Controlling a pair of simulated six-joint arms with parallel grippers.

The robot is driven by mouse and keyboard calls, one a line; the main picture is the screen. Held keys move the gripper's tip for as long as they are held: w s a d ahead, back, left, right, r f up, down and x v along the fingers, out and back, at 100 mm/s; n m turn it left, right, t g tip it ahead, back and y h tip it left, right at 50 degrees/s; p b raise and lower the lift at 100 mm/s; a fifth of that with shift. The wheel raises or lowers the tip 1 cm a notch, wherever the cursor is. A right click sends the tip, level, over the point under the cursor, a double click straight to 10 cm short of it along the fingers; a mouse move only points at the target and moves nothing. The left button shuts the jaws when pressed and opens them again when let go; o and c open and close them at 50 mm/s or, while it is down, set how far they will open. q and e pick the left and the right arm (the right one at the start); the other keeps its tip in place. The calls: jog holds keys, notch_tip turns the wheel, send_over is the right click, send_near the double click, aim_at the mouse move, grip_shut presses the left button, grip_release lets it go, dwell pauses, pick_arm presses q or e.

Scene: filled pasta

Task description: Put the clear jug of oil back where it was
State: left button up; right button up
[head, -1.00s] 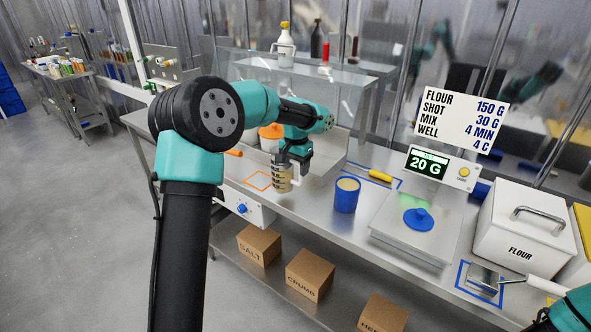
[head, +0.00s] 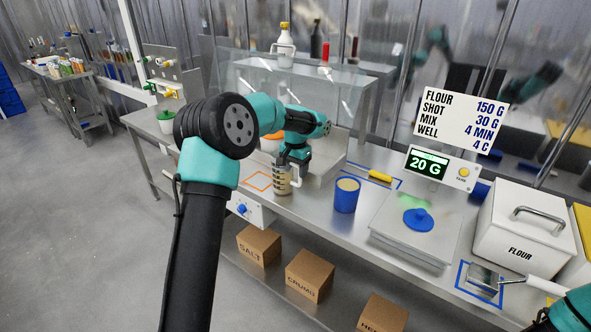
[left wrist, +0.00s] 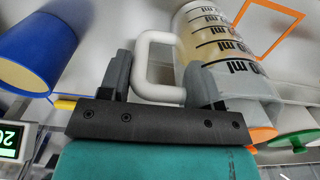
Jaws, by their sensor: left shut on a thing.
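The clear jug of oil (head: 282,180) is a cylinder with dark markings and yellowish contents. It also shows in the left wrist view (left wrist: 228,60), where its pale handle (left wrist: 153,65) lies between the fingers. My left gripper (head: 296,168) is shut on that handle; it also shows in the left wrist view (left wrist: 158,88). The jug is at the counter's front part, just right of an orange outlined square (head: 258,181). I cannot tell whether its base touches the counter. Only part of my right arm shows at the lower right; its fingers are not clear.
A blue cup (head: 347,195) stands to the jug's right. Beyond it are a yellow-handled tool (head: 380,175), a scale (head: 400,238) with a blue lid-like disc, and a flour bin (head: 522,232). An orange-topped container (head: 269,140) stands behind the jug. The outlined square is bare.

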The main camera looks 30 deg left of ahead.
pick_arm(q)
jog(key=shift+f, duration=0.2)
jog(key=o, duration=1.3)
notch_tip(320, 180, up, 12)
jog(key=shift+r, duration=0.15)
